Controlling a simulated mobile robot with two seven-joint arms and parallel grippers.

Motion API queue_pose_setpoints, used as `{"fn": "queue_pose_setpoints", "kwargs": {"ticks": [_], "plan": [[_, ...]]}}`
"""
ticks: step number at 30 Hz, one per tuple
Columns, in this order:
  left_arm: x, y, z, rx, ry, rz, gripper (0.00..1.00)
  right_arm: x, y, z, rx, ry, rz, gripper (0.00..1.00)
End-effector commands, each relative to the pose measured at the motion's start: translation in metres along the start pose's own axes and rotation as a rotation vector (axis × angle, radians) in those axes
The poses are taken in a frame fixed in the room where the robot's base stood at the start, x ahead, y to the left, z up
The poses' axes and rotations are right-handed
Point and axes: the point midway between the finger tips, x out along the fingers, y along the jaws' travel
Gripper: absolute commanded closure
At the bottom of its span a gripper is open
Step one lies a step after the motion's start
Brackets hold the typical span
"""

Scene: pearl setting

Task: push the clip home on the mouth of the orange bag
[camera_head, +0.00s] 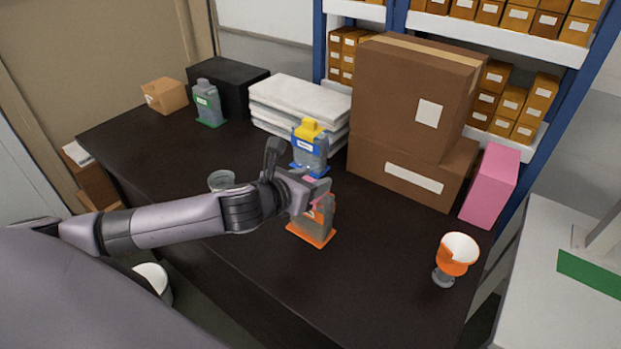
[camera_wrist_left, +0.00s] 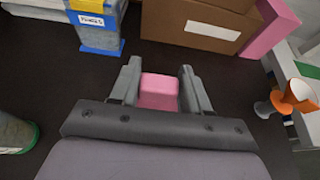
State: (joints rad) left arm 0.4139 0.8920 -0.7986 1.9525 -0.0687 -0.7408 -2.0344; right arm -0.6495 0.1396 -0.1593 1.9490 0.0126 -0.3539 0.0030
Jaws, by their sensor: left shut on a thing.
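The orange bag (camera_head: 325,217) is a grey, part-clear bag on an orange base. It stands upright near the middle of the dark table. My left gripper (camera_head: 314,190) is over its mouth and covers part of its upper side. In the left wrist view a pink clip (camera_wrist_left: 158,92) sits between the two fingers of my left gripper (camera_wrist_left: 160,85), which is shut on it. In the head view only a little pink of the clip shows at the fingers. I cannot tell how far down the clip sits on the mouth. My right gripper is not in view.
A blue-based bag with a yellow clip (camera_head: 309,130) stands just behind. A green-based bag (camera_head: 207,103) is farther back left. Cardboard boxes (camera_head: 410,115) and a pink box (camera_head: 490,185) stand behind right. An orange cup (camera_head: 453,262) is front right.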

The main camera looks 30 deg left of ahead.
Motion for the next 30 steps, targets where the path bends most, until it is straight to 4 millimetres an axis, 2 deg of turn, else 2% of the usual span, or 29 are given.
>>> {"fn": "queue_pose_setpoints", "kwargs": {"ticks": [11, 12, 14, 20, 21, 30], "plan": [[0.0003, -0.0004, -0.0015, 0.0, 0.002, -0.001, 0.62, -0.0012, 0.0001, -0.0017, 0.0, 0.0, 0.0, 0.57], [0.0003, -0.0004, -0.0016, 0.0, 0.002, -0.001, 0.44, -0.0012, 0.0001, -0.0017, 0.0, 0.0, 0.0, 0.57], [0.0003, -0.0004, -0.0017, 0.0, 0.002, -0.001, 0.24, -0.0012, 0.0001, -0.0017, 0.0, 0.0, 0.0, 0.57], [0.0003, -0.0002, -0.0014, 0.0, 0.002, 0.0, 0.24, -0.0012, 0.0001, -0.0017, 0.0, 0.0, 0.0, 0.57], [0.0003, -0.0002, -0.0015, 0.0, 0.002, 0.0, 0.2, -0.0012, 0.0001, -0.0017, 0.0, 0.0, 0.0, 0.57], [-0.001, 0.0, 0.0023, 0.0, 0.001, 0.0, 0.2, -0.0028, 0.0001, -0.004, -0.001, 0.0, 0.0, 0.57]]}}
